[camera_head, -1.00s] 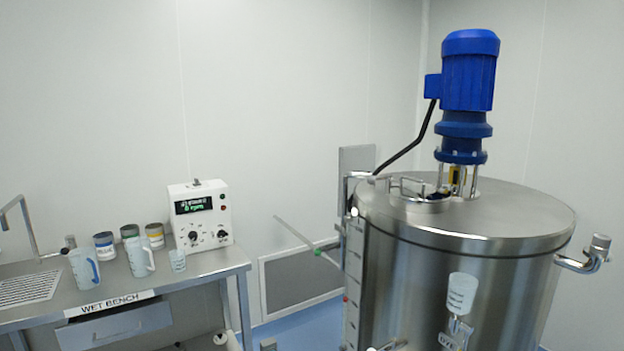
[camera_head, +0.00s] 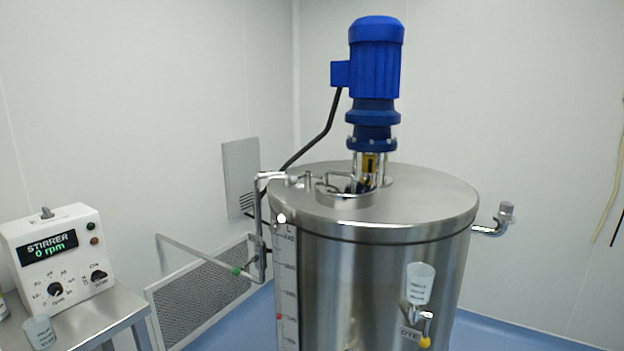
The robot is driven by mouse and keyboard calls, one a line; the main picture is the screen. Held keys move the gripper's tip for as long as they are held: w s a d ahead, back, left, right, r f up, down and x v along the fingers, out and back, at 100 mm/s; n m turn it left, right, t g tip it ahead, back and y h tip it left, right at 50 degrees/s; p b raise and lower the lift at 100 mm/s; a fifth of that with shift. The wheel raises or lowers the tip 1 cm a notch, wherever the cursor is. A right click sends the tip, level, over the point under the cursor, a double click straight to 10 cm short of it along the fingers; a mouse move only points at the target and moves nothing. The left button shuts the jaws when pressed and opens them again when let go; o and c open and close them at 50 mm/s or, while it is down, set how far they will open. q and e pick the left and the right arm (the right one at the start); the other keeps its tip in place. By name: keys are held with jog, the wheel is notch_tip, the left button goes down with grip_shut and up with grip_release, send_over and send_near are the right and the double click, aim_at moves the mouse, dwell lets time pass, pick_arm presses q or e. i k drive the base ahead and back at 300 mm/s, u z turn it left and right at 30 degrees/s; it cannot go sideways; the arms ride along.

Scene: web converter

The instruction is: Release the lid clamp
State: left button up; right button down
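A large steel tank (camera_head: 375,285) stands right of the middle, with a round steel lid (camera_head: 425,205) on top. Small metal fittings (camera_head: 312,181) and a loop handle (camera_head: 335,186) stand on the left part of the lid. A small bright round piece (camera_head: 281,218) sits at the lid's left rim, above a level scale. I cannot tell which of these parts is the lid clamp, or whether it is fastened. The lid lies flat on the tank. Neither of my grippers is in view.
A blue stirrer motor (camera_head: 375,70) rises from the lid's middle. A steel pipe (camera_head: 262,220) with a green-marked arm stands left of the tank. A white stirrer controller (camera_head: 58,258) reading 0 rpm stands on a bench (camera_head: 110,310).

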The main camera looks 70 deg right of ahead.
aim_at(292, 179)
jog(key=z, duration=0.65)
jog(key=i, duration=0.6)
jog(key=z, duration=0.75)
